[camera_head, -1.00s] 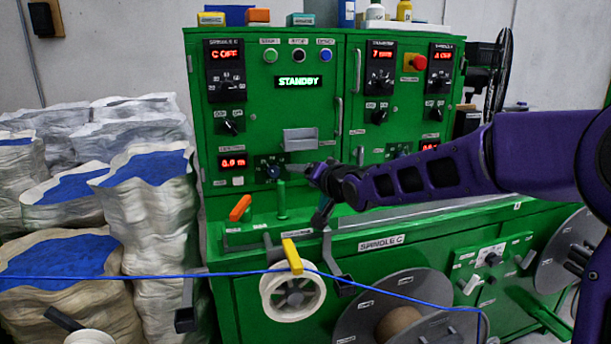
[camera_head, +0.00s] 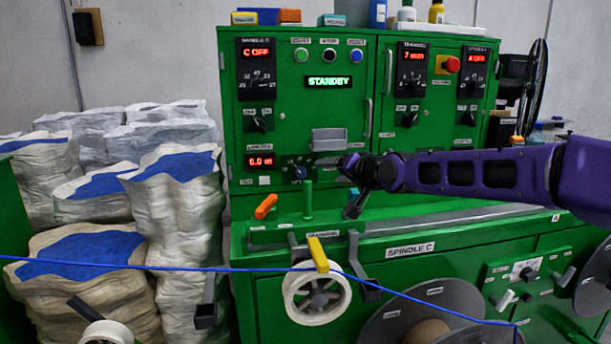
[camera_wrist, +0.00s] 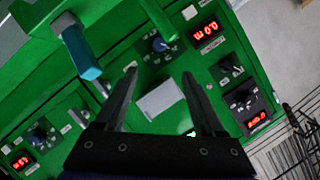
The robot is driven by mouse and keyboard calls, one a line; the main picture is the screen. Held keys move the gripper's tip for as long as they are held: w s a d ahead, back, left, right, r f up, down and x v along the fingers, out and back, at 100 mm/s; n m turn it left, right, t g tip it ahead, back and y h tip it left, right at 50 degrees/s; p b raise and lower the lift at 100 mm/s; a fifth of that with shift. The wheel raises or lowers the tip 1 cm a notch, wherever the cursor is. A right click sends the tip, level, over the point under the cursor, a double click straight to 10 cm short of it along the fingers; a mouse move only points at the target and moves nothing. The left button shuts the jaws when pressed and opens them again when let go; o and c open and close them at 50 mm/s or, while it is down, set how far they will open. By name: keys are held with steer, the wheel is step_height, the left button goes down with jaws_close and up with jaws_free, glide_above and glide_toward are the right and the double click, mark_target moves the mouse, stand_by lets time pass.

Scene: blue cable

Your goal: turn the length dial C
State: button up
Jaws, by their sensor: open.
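The length dial C (camera_head: 300,172) is a small dark blue knob on the green cabinet's lower left panel, right of a red display (camera_head: 260,161) reading 0.0 m. In the wrist view the dial (camera_wrist: 160,44) shows upside down, beyond my fingertips and roughly between their lines. My gripper (camera_head: 328,161) is just right of the dial in the head view.
A grey box-like holder (camera_head: 329,138) sticks out above the dial. A green upright lever (camera_head: 308,200) and an orange-handled lever (camera_head: 266,206) stand below it. Sacks (camera_head: 170,205) fill the left.

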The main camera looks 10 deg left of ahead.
mark_target(303, 171)
steer(key=x, duration=1.5)
steer(key=shift+w+a+f, duration=0.1)
steer(key=shift+w+a, duration=0.05)
steer(key=shift+c, duration=0.2)
jaws_close()
